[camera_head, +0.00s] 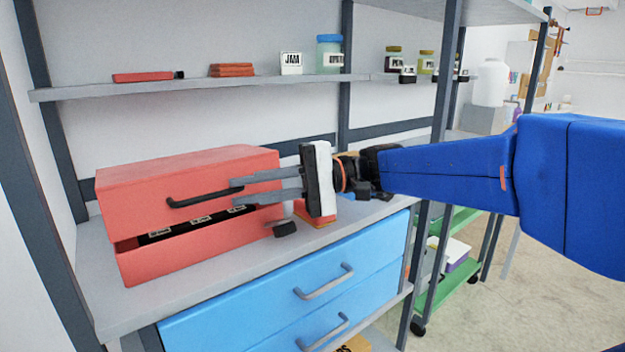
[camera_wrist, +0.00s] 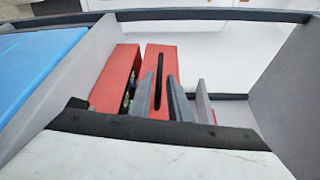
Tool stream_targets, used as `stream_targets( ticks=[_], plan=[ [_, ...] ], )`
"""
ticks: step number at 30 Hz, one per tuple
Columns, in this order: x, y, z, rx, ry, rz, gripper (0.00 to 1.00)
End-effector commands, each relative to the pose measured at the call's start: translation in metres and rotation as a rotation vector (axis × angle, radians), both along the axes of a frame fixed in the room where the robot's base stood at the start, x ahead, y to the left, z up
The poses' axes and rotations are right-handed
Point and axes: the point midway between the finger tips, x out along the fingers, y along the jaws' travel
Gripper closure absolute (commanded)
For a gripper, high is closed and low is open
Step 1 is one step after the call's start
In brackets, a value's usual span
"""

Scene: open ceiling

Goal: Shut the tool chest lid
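The red tool chest (camera_head: 200,245) sits on the left of the grey workbench top. Its lid (camera_head: 185,175) is partly lowered, with a dark gap along the front where several dark labelled items show. A black bar handle (camera_head: 190,201) is on the lid's front. My gripper (camera_head: 235,191) reaches in from the right, its two grey fingers apart at the right end of the handle. In the wrist view, the handle (camera_wrist: 158,72) lines up with the gap between the fingers (camera_wrist: 160,98); whether they touch it is unclear. Nothing is visibly gripped.
A small black object (camera_head: 285,229) and a red-orange item (camera_head: 318,212) lie on the workbench (camera_head: 120,310) right of the chest. A shelf (camera_head: 270,84) with jars and boxes runs above. Blue drawers (camera_head: 290,300) are below the bench top. Shelf uprights stand on both sides.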

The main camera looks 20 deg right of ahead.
Motion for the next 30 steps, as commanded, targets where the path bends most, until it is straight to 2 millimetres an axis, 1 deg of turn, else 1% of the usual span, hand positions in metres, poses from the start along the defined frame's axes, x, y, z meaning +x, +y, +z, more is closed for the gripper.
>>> stream_targets(
  ticks=[1, 21, 27, 30],
  plan=[
    [0.001, -0.007, 0.0, -0.001, 0.0, -0.005, 0.83],
    [-0.008, -0.082, 0.005, -0.001, 0.001, -0.004, 0.83],
    [-0.011, -0.101, 0.006, 0.0, 0.001, -0.003, 0.83],
    [-0.012, -0.107, 0.006, 0.0, 0.001, -0.002, 0.83]
  ],
)
